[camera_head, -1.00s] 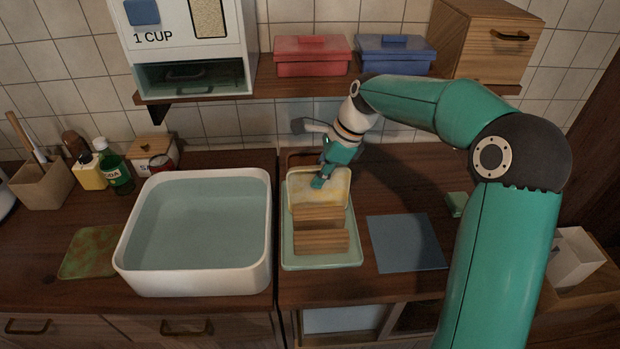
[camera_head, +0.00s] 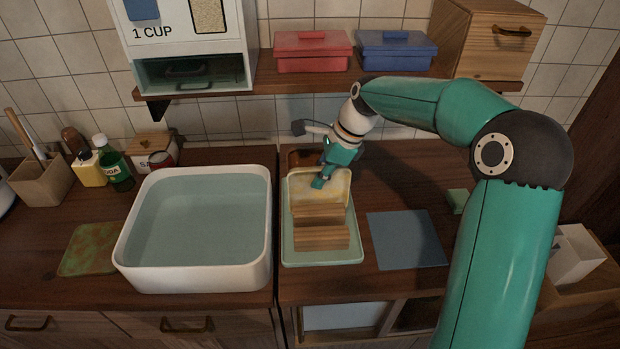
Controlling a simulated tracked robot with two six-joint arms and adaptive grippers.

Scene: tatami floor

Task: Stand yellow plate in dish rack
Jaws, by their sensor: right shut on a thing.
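The yellow plate (camera_head: 340,184) stands tilted at the back of the dish rack, with its pale, patchy yellow face showing. The dish rack has wooden slatted bars (camera_head: 321,236) on a pale green tray (camera_head: 288,251). My right gripper (camera_head: 321,181) is shut on the yellow plate near its upper edge, in front of its face. The plate's lower edge is close to the back bars; I cannot tell whether it sits in a slot. My left gripper is not in view.
A white basin of water (camera_head: 262,270) stands left of the rack. A blue-grey cloth (camera_head: 407,240) lies to the right, with a green sponge (camera_head: 457,199) beyond. A shelf (camera_head: 350,83) with red and blue boxes hangs above.

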